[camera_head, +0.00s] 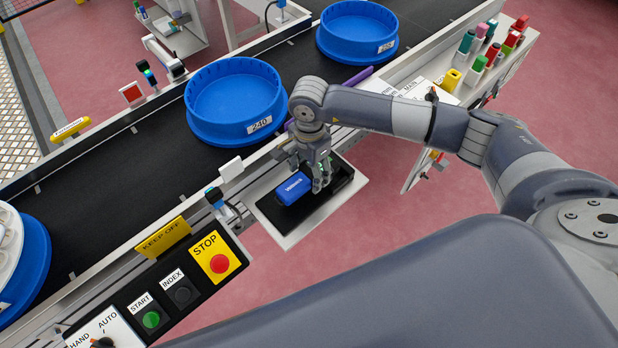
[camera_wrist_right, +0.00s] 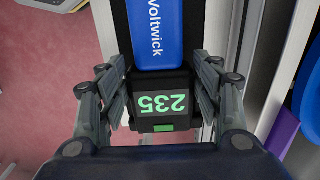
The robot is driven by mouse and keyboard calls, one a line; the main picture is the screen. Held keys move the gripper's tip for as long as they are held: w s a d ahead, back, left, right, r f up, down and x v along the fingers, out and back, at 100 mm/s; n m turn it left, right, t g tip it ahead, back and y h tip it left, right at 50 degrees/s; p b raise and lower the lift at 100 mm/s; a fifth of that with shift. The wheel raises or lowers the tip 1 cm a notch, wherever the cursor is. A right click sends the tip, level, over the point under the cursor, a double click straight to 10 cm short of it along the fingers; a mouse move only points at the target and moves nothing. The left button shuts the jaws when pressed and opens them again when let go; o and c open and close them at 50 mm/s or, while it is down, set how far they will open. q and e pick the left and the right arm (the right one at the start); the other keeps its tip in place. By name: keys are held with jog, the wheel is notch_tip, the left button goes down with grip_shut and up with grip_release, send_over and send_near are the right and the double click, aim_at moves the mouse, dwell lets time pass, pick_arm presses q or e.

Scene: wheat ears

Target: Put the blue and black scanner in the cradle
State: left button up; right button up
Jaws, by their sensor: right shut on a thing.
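The blue and black scanner (camera_head: 293,188) is in the grip of my right gripper (camera_head: 318,180). In the right wrist view, its blue body (camera_wrist_right: 154,35) points away from the gripper, and its black end with a green "235" display (camera_wrist_right: 163,102) sits between the fingers. A black cradle (camera_head: 338,185) lies on a pale metal shelf beside the conveyor. The scanner is over or in this cradle, and I cannot tell whether it rests on the bottom. My fingers hide part of both. My left gripper is not in view.
The dark conveyor (camera_head: 140,170) carries blue round tubs, including one labelled 240 (camera_head: 235,100). A button panel with a red STOP button (camera_head: 220,263) stands left of the cradle. A rack of coloured bottles (camera_head: 466,42) is at upper right. Pink floor lies right of the shelf.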

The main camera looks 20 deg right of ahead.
aim_at(309, 171)
notch_tip(309, 171, down, 3)
jog(key=shift+w+r+b, duration=0.1)
jog(key=shift+b, duration=0.65)
jog(key=shift+w+f, duration=0.1)
jog(key=shift+f, duration=0.3)
jog(key=shift+f, duration=0.1)
jog(key=o, duration=1.2)
jog(key=shift+o, duration=0.2)
